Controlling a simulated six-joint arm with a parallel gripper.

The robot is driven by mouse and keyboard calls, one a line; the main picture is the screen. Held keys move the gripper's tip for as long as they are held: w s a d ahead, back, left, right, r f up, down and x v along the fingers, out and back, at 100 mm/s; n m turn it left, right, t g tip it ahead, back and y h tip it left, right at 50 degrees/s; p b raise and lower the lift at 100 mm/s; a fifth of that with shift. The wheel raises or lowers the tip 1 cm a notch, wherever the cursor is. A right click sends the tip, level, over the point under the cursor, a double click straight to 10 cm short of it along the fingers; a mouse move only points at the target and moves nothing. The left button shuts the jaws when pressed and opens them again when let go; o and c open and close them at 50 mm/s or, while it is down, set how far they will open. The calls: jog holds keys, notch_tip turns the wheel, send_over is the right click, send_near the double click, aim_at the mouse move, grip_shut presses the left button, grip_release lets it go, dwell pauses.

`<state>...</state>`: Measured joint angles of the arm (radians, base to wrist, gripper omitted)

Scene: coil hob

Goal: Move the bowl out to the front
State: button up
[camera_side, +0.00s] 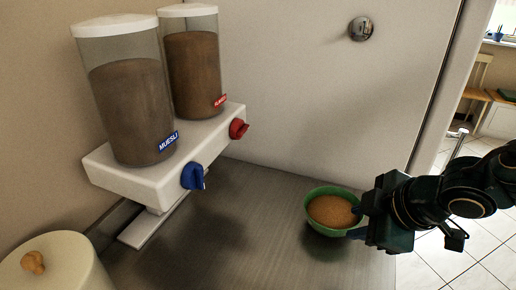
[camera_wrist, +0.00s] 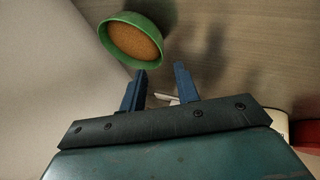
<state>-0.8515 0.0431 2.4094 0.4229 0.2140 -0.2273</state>
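The green bowl (camera_side: 311,222) stands upright on the counter, filled with brown grainy food. My gripper (camera_side: 357,221) is at the bowl's right side in the side view, with its two dark blue fingers close to the rim. In the wrist view the bowl (camera_wrist: 108,40) lies beyond the fingertips, up and to the left. There my gripper (camera_wrist: 160,73) shows its fingers apart with nothing between them. I cannot tell whether a finger touches the bowl.
Two dispensers, muesli (camera_side: 128,110) with a blue knob (camera_side: 193,176) and another (camera_side: 194,75) with a red knob (camera_side: 238,129), stand on a white shelf (camera_side: 120,178). A lidded cream pot (camera_side: 62,272) is front left. The grey counter (camera_side: 262,245) is clear left of the bowl.

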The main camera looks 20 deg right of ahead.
dwell(0.6)
jog(key=s+d+r+m, duration=0.5)
jog(key=s+d, duration=0.1)
jog(key=d, duration=0.3)
jog(key=s+d+r+m+g, duration=0.1)
jog(key=s+d+r+m, duration=0.4)
jog(key=d, duration=0.5)
jog(key=shift+s+r, duration=0.15)
jog(key=shift+s, duration=0.75)
